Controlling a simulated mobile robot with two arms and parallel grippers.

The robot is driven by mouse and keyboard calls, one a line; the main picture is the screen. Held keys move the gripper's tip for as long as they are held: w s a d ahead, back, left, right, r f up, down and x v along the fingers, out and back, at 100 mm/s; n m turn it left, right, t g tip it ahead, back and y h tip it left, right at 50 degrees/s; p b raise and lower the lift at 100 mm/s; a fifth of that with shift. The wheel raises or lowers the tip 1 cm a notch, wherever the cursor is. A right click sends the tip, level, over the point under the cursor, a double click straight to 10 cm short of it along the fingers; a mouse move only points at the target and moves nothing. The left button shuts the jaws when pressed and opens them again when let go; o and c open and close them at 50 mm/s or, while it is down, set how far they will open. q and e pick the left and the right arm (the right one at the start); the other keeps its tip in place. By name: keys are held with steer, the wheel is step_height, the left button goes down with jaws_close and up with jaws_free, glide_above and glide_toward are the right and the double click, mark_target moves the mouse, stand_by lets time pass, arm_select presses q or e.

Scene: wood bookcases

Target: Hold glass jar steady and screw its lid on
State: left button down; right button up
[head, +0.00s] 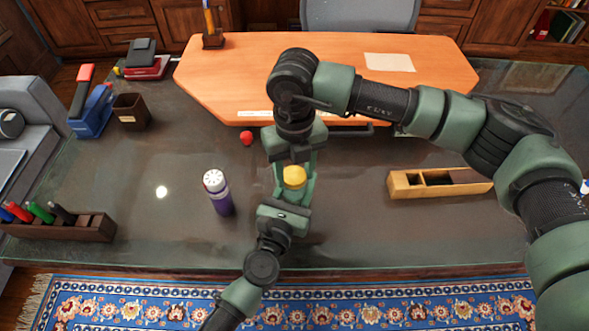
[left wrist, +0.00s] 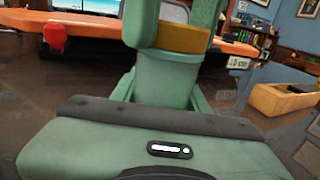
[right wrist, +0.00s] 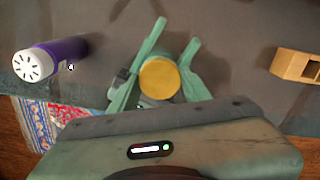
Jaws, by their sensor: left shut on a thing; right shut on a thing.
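The yellow lid (head: 294,177) is over the middle of the dark glass-topped desk; it also shows in the left wrist view (left wrist: 183,40) and the right wrist view (right wrist: 159,78). My right gripper (head: 295,171) comes from above and is shut on the lid, one finger on each side. Below it, the jar (left wrist: 167,85) looks pale green in the left wrist view and seems upright. My left gripper (head: 290,199) comes from the near side, low down, and is shut on the jar. Lid and jar show no clear gap, but fingers hide part of the join. I cannot tell how tightly they meet.
A purple bottle with a white top (head: 218,193) stands left of my grippers. A wooden block with a slot (head: 438,183) lies to the right. A small red object (head: 247,138) sits behind. A pen holder (head: 62,228) is at the near left. An orange desk section (head: 225,80) lies beyond.

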steer(key=m, duration=0.3)
steer(key=shift+m, duration=0.4)
steer(key=o, duration=1.4)
steer(key=shift+r, duration=0.1)
step_height(320, 180, up, 12)
steer(key=shift+f, duration=0.1)
arm_select(q)
steer(key=c, duration=0.7)
jaws_free()
steer(key=shift+o, duration=0.2)
